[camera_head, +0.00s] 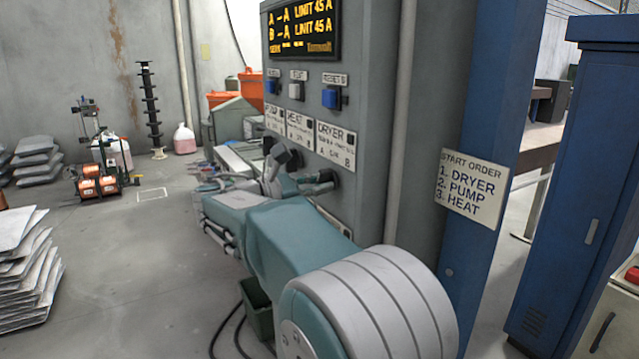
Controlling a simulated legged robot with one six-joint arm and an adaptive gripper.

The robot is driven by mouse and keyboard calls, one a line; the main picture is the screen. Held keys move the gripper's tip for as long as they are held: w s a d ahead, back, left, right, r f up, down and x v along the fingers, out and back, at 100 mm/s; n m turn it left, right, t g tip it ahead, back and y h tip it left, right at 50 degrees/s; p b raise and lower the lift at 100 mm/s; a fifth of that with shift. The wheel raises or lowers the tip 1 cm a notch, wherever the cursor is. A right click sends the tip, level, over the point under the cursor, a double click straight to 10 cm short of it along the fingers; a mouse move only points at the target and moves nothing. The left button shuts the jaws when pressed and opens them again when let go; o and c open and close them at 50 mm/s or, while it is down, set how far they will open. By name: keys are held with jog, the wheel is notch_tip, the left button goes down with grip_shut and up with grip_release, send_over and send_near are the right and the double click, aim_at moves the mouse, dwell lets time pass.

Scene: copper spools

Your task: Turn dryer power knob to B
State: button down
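A grey control panel (375,120) stands at centre with a lit display above several labelled controls. The DRYER label (335,143), marked with A and B, is on its right side. A dark knob (328,177) sits below that label; its pointer direction is too small to read. My gripper (299,170) is in front of the panel, to the left of the dryer knob. Its fingers appear spread, one up and one toward the knob, with nothing seen between them. Whether a finger touches the knob is unclear. My arm partly hides the lower panel.
A START ORDER sign (472,187) lists dryer, pump, heat on a blue post. A blue cabinet (575,200) stands at right. Stacked grey sheets (25,270) and copper spools (98,187) are at left. The floor between them and the panel is mostly clear.

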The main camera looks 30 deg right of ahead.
jog(key=m, duration=0.4)
jog(key=shift+m, duration=0.4)
dwell(0.4)
jog(key=c, duration=0.6)
grip_release()
jog(key=a, duration=1.2)
jog(key=shift+s, duration=0.1)
